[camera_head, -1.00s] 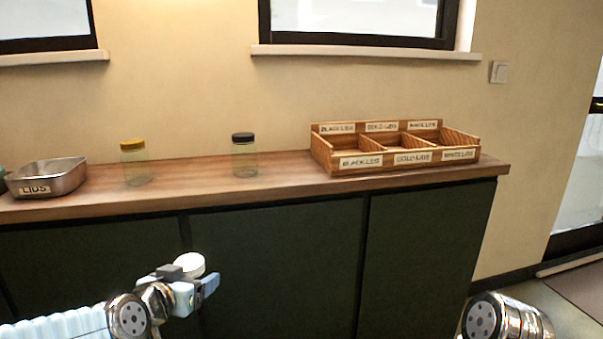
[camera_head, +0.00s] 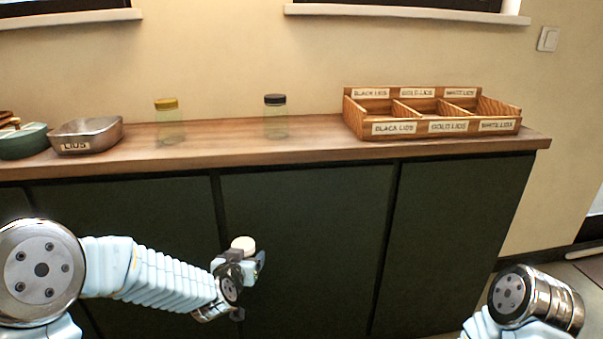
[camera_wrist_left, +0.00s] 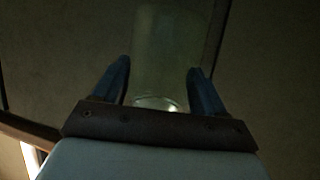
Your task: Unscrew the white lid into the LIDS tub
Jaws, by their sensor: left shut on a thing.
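My left gripper (camera_head: 245,266) is shut on a clear glass jar and holds it in front of the dark cabinet, lower than the counter top. The jar's white lid (camera_head: 243,244) shows above the fingers in the head view; the jar's body is mostly hidden there. In the left wrist view the faint greenish jar (camera_wrist_left: 165,50) stands between the two blue fingers of the gripper (camera_wrist_left: 160,82). The metal LIDS tub (camera_head: 87,136) sits on the counter at the left. My right arm shows at the lower right, but its gripper is out of view.
On the wooden counter (camera_head: 320,147) stand a gold-lidded jar (camera_head: 169,125), a black-lidded jar (camera_head: 275,118) and a wooden lid box (camera_head: 430,115) with three labelled compartments. A green bowl (camera_head: 22,144) stands left of the tub. Clear counter lies between these things.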

